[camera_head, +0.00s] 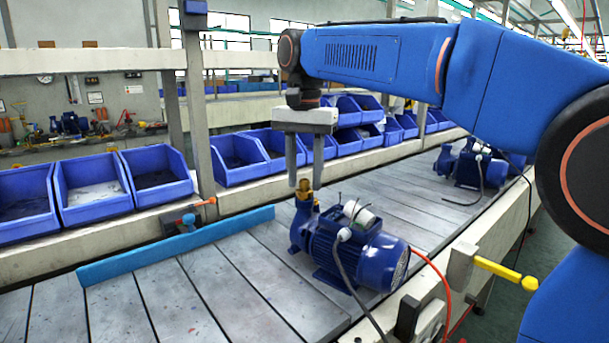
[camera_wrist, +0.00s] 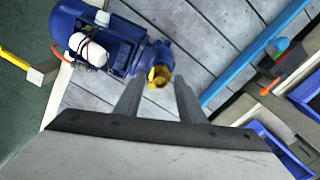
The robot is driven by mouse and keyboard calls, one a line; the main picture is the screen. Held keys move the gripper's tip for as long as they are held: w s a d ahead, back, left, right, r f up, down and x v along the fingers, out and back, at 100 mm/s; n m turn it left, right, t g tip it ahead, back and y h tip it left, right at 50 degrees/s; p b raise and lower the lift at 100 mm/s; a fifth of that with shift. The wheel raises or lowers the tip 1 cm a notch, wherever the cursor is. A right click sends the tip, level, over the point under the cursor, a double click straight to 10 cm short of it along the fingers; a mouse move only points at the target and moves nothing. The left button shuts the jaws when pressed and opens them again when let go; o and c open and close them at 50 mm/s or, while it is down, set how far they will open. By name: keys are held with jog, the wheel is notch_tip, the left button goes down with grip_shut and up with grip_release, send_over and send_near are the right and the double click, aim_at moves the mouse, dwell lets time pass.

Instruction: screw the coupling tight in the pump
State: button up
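The blue pump (camera_head: 350,245) lies on the grey slatted line, its motor toward the front right. It also shows at the upper left of the wrist view (camera_wrist: 115,45). The brass coupling (camera_head: 304,192) stands upright on the pump's port; in the wrist view the coupling (camera_wrist: 160,77) sits just beyond and between the fingertips. My gripper (camera_head: 306,186) points down over the coupling with its fingers apart. In the wrist view my gripper (camera_wrist: 158,88) shows gaps on both sides of the coupling, with nothing held. How far the coupling is screwed in cannot be told.
A light-blue rail (camera_head: 180,245) lies along the line behind the pump. Blue bins (camera_head: 92,185) stand along the far side. A second pump (camera_head: 470,165) sits farther back right. A yellow-handled lever (camera_head: 495,268) and an orange cable (camera_head: 440,280) are near the front edge.

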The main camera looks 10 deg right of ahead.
dwell(0.3)
jog(key=shift+n, duration=1.7)
grip_shut()
jog(key=shift+f+m, duration=0.1)
jog(key=shift+m, duration=1.6)
